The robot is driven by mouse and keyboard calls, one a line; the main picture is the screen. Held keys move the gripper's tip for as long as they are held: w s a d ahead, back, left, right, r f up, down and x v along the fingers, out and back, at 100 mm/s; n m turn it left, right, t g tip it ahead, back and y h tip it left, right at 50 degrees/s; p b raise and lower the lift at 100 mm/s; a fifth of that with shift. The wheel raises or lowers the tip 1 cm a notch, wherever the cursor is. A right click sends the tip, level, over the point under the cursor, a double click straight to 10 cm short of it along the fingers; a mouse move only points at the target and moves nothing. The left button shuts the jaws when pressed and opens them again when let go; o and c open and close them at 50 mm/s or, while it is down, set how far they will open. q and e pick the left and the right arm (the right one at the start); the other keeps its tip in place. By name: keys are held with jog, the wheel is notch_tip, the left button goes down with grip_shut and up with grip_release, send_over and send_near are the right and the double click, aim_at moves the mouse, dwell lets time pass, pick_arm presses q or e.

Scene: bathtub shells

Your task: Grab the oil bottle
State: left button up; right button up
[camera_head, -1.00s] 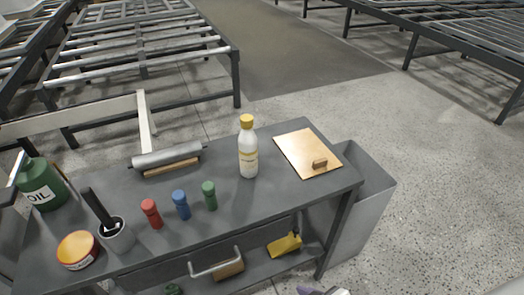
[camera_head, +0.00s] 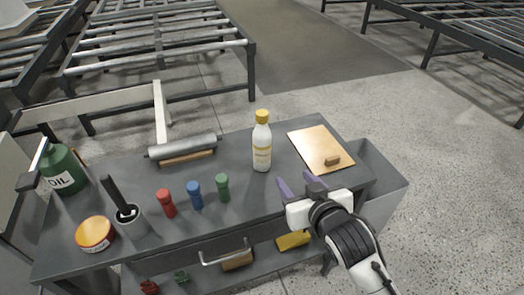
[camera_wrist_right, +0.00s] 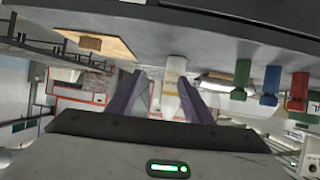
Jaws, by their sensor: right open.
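A green container labelled OIL (camera_head: 63,172) stands at the left end of the grey workbench (camera_head: 262,205). A white bottle with a yellow cap (camera_head: 262,145) stands upright near the middle right of the bench. My right gripper (camera_head: 301,186) is open and empty, to the right of and nearer than the white bottle, not touching it. In the right wrist view, which looks upside down, the white bottle (camera_wrist_right: 172,72) shows beyond and between the spread purple fingers (camera_wrist_right: 163,95). My left gripper is not in view.
A copper-coloured plate with a small block (camera_head: 312,145) lies on the right. A roller (camera_head: 182,147), a dark-handled pot (camera_head: 130,220) and an orange tin (camera_head: 95,233) are farther left.

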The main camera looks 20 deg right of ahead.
aim_at(266, 117)
jog(key=w+a+r+t, duration=0.1)
jog(key=w+r, duration=0.1)
jog(key=r, duration=0.1)
jog(key=w+r+t, duration=0.2)
jog(key=w+r, duration=0.1)
jog(key=w+a+r+t+y, duration=0.1)
jog(key=w+r+t, duration=0.1)
jog(key=w+r, duration=0.1)
jog(key=shift+w+a+r, duration=0.1)
jog(key=shift+a+r, duration=0.25)
jog(key=w, duration=0.4)
jog(key=shift+w+a+r, duration=0.25)
jog(key=shift+w+r, duration=0.05)
jog(key=shift+w+a+f, duration=0.1)
jog(key=shift+w+a, duration=0.1)
jog(key=shift+w, duration=1.25)
jog(key=shift+w+a, duration=0.15)
jog(key=shift+w, duration=1.25)
grip_shut()
